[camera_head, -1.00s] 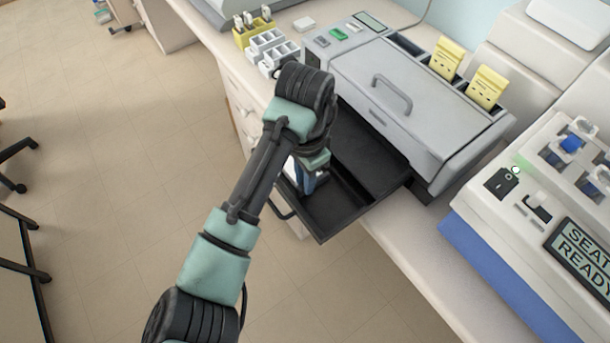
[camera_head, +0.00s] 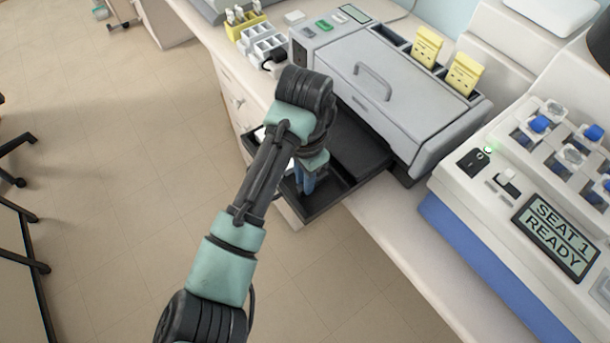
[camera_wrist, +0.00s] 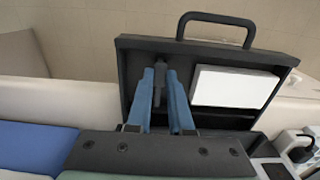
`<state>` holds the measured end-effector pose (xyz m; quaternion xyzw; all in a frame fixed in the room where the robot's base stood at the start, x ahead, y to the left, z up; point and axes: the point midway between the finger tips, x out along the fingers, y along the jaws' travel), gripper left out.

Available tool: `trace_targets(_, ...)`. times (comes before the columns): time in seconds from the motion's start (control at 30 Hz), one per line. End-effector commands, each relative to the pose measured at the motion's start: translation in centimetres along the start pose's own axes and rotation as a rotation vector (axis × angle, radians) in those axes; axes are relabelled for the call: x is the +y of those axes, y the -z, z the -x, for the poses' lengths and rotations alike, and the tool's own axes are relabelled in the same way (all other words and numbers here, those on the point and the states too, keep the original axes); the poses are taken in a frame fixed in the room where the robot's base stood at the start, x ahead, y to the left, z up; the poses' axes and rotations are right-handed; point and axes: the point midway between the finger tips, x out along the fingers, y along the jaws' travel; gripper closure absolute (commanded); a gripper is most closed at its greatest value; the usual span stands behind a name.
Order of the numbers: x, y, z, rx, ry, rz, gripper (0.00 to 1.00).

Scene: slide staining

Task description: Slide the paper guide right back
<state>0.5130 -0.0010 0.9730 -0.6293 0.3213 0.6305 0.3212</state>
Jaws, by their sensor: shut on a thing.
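The black pull-out tray (camera_head: 325,200) sticks out from the front of the grey machine, and its handle shows in the wrist view (camera_wrist: 216,17). In the wrist view a small dark grey upright piece, apparently the paper guide (camera_wrist: 159,80), stands in the tray left of a white block of paper (camera_wrist: 232,86). My gripper (camera_wrist: 160,72) has its two blue fingers on either side of this piece, shut on it. In the head view my gripper (camera_head: 308,182) is low in the tray, partly hidden by my wrist. The guide is hidden there.
The grey machine (camera_head: 400,85) with a lid handle stands behind the tray. A white device (camera_head: 500,160) with a screen reading "SEAT 1 READY" is to the right. White and yellow racks (camera_head: 262,40) stand at the left.

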Motion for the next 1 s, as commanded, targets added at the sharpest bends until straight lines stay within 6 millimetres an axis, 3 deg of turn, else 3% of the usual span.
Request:
trace_targets(0.07,-0.1,0.0,0.1,0.002,0.002,0.001,1.0)
trace_targets(0.1,-0.1,0.0,0.1,0.002,0.002,0.001,0.74)
trace_targets(0.23,-0.1,0.0,0.0,0.001,0.001,0.001,0.5)
trace_targets(0.53,0.0,0.0,0.1,0.001,0.001,0.001,0.5)
trace_targets(0.67,-0.1,0.1,1.0,0.002,0.003,0.0,0.5)
trace_targets(0.77,-0.1,0.1,2.6,0.004,0.005,-0.001,0.5)
trace_targets(1.0,-0.2,-0.1,8.9,-0.001,0.007,0.001,0.5)
